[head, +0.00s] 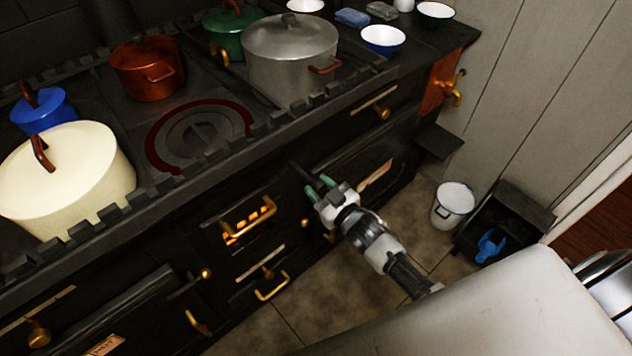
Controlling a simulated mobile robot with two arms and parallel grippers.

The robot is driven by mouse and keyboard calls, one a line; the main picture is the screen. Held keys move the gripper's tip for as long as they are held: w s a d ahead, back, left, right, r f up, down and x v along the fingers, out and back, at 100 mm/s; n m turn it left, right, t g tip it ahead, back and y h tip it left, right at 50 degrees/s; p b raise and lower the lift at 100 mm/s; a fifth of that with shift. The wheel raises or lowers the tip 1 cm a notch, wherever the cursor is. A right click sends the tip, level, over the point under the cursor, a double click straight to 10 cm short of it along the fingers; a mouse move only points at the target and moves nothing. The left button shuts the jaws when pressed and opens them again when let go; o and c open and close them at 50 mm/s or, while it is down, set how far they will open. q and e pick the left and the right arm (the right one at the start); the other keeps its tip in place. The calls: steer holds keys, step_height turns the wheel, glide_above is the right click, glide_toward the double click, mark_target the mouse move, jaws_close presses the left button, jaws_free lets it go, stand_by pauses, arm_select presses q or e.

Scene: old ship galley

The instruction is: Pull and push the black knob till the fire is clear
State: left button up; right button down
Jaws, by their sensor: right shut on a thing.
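The black stove fills the left and middle of the head view. My right gripper (319,187) is at its front, with its green-tipped fingers shut on the end of a dark rod (302,172) that sticks out from the stove. I take this to be the black knob's rod; the knob itself is mostly hidden between the fingers. The fire (236,226) glows orange behind a small barred opening, left of and below the gripper. My left gripper is not in view.
A cream pot (68,178), a copper pot (147,69) and a grey lidded pot (291,58) stand on the stove top. A white bucket (453,205) and a black coal box (504,222) stand on the floor at right. Brass handles and knobs jut from the stove front.

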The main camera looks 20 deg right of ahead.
steer(key=c, duration=0.7)
jaws_free()
steer(key=v, duration=1)
steer(key=shift+s+d, duration=0.2)
steer(key=shift+s, duration=0.15)
steer(key=shift+c, duration=0.4)
